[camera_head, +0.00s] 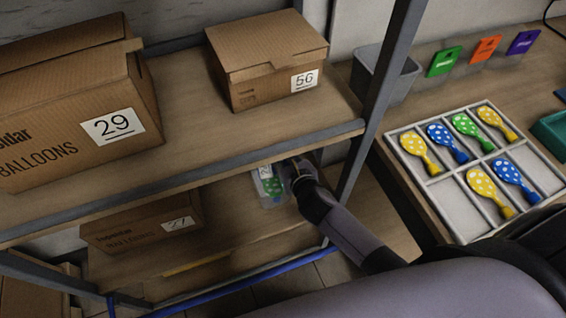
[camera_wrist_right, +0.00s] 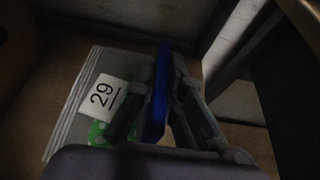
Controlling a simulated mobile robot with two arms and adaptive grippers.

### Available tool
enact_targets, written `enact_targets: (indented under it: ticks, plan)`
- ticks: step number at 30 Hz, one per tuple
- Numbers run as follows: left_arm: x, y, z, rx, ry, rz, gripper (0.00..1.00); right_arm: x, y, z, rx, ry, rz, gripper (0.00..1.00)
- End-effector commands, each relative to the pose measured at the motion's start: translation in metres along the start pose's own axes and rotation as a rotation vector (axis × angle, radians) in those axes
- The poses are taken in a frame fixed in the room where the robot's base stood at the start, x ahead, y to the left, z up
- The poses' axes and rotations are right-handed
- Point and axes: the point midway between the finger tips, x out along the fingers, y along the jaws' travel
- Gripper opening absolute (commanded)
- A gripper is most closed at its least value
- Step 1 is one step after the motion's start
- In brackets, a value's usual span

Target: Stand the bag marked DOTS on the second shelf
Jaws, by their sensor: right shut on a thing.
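A clear bag with a white label and a green dotted balloon (camera_head: 271,187) is on the lower visible shelf, at its right end. In the wrist view this bag (camera_wrist_right: 66,118) lies left of the fingers and its label reads 29. My right gripper (camera_head: 296,172) reaches in between the shelves beside it. In the wrist view its fingers (camera_wrist_right: 163,95) are shut on a blue flat thing (camera_wrist_right: 157,90), seen nearly edge-on and upright. I cannot tell whether that is a bag, and no DOTS marking is legible. My left gripper is not in view.
Boxes marked 29 (camera_head: 75,105) and 56 (camera_head: 266,62) stand on the upper shelf (camera_head: 190,120). Another box (camera_head: 140,226) is left on the lower shelf (camera_head: 232,222). A rack upright (camera_head: 385,75) stands right of the gripper. A tray of dotted balloons (camera_head: 433,188) is at right.

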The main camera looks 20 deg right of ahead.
Motion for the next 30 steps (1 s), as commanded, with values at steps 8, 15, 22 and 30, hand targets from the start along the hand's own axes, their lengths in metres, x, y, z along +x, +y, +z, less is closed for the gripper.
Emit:
enact_targets:
  ticks: [8,15,22,30]
  plan:
    - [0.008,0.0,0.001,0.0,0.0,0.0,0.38,0.012,0.0,-0.03,0.002,0.003,-0.002,0.0]
    - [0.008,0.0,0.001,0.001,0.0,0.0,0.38,0.02,0.0,-0.039,-0.001,0.0,0.0,0.0]
    - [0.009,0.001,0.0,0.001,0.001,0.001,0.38,0.021,0.0,-0.041,-0.001,0.001,0.0,0.0]
    - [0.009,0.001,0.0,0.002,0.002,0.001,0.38,0.021,0.0,-0.042,0.0,0.001,0.0,0.23]
